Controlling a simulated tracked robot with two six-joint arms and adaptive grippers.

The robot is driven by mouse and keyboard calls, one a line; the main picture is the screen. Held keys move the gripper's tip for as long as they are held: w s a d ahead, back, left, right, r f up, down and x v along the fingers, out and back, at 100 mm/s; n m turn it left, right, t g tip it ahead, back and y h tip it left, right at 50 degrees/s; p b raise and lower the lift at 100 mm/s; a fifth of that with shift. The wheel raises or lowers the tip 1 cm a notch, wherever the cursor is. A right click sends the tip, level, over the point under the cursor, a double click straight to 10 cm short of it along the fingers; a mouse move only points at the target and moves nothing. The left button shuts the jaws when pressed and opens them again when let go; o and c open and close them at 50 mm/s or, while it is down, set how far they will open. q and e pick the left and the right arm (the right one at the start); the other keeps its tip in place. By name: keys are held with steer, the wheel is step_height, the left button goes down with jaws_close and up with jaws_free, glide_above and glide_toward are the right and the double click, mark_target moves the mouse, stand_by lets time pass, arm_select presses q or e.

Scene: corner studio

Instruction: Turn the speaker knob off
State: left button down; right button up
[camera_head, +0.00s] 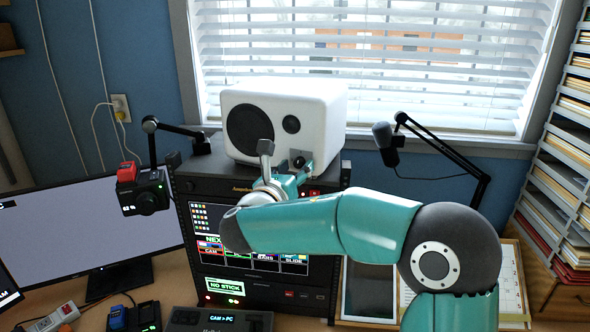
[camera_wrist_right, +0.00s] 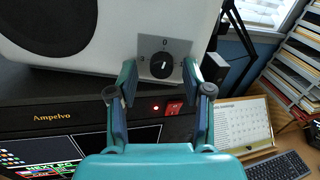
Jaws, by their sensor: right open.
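The white speaker (camera_head: 325,110) stands on top of a black equipment rack. Its black round knob (camera_wrist_right: 161,66) sits on a grey square plate marked 0 at the top. My right gripper (camera_wrist_right: 160,80) is open, with one finger on each side of the knob plate in the wrist view. Whether the fingers touch the knob cannot be told. In the head view my right gripper (camera_head: 283,158) is in front of the speaker's lower right, partly hiding the plate. My left gripper is not in view.
The rack (camera_head: 255,305) has a screen and a red switch (camera_wrist_right: 174,108) just below the speaker. A camera on an arm (camera_head: 143,194) is at left, a microphone (camera_head: 386,142) at right. A monitor (camera_head: 85,225) stands left.

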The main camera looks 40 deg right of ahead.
steer(key=v, duration=1.2)
steer(key=s+a+m+b, duration=0.2)
steer(key=a+m+b, duration=0.2)
steer(key=m+b, duration=0.3)
steer(key=shift+n, duration=0.4)
steer(key=p+x, duration=0.3)
steer(key=x, duration=1.3)
steer(key=shift+w+d+r, duration=0.1)
steer(key=shift+w+d, duration=0.05)
steer(key=shift+d, duration=0.05)
jaws_close()
steer(key=shift+p, duration=0.3)
